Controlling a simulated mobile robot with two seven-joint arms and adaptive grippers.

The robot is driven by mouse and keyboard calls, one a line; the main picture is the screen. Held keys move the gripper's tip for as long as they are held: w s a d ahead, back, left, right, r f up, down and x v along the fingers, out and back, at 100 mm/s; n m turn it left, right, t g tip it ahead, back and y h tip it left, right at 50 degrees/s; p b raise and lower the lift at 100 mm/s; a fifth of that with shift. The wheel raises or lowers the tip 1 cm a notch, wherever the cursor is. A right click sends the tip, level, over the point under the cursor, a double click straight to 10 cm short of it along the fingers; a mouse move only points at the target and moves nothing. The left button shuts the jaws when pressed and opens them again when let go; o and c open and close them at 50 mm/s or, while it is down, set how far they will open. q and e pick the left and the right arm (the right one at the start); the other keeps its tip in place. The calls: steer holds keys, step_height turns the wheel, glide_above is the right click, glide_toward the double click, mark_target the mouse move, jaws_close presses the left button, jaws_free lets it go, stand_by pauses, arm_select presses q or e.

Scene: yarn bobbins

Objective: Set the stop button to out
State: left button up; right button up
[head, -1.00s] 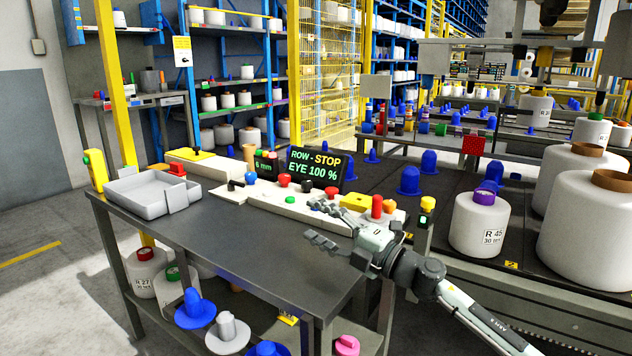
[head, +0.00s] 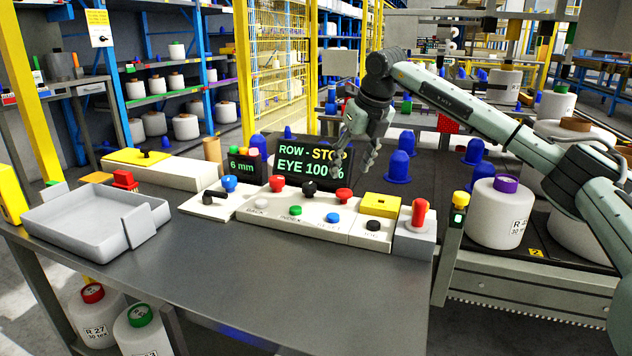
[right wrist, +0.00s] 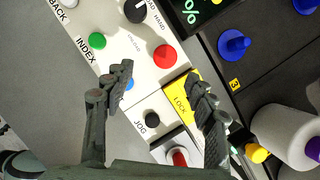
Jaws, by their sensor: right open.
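The white control panel (head: 300,211) stands along the back of the grey bench. It carries two red mushroom buttons, one at the left (head: 277,183) and one at the right (head: 344,195), with a black knob (head: 309,187) between them. I cannot read a stop label on either red button. My right gripper (head: 351,170) hangs open and empty above the panel's right part, in front of the display (head: 311,168), which reads ROW - STOP. In the right wrist view the right red button (right wrist: 165,56) shows beyond the open right gripper (right wrist: 165,82). My left gripper is not in view.
Green (head: 295,210) and blue (head: 333,218) buttons sit in the front row. Right of them are a yellow lock block (head: 381,205), a black jog button (head: 373,225) and a red upright handle (head: 419,212). A grey tray (head: 90,225) lies left. The bench front is clear.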

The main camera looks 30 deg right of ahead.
mark_target(345, 191)
steer(key=x, duration=0.5)
steer(key=d+x, duration=0.1)
steer(key=x, duration=0.1)
steer(key=shift+f, duration=0.25)
steer(key=shift+c, duration=0.6)
jaws_close()
